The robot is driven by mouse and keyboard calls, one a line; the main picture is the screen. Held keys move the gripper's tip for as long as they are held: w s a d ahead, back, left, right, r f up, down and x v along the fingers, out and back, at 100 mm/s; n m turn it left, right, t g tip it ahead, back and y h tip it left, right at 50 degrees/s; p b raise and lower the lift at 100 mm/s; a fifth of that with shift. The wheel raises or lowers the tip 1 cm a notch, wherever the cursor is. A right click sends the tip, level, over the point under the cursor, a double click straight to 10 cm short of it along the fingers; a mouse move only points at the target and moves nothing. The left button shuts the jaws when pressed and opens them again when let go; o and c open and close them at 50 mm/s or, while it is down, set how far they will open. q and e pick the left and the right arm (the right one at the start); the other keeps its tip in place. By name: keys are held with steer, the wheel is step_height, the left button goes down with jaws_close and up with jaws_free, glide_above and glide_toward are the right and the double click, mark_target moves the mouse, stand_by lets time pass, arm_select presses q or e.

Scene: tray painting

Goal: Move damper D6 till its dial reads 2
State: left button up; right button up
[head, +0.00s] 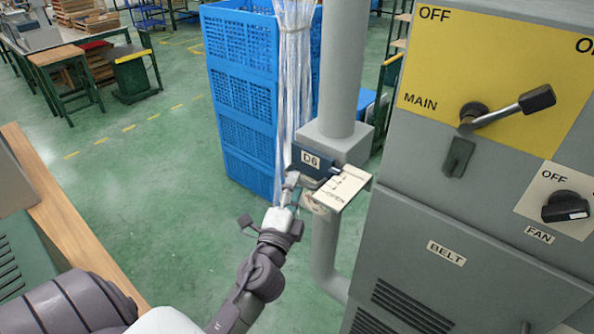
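Damper D6 (311,160) is a dark blue-grey block with a white D6 label, set on a vertical grey duct. A pale dial plate (343,187) sticks out at its front right, with scale marks and the word OPEN. The marks are too small to read, and I cannot make out a pointer or the reading. My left gripper (291,186) is right at the front left of the damper, by its lower edge and the near end of the dial plate. Its fingertips are small and overlap damper parts, so I cannot tell whether they hold a lever. My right gripper is out of view.
A grey cabinet (440,215) with a yellow MAIN switch panel (430,75) and a FAN knob (566,206) stands close on the right. Blue crates (240,95) are stacked behind the duct. A wooden-edged bench (70,225) is at left. Green floor between is clear.

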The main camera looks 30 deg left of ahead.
arm_select(q)
steer(key=shift+p+x, duration=0.3)
steer(key=shift+x, duration=0.95)
jaws_close()
steer(key=shift+f, duration=0.1)
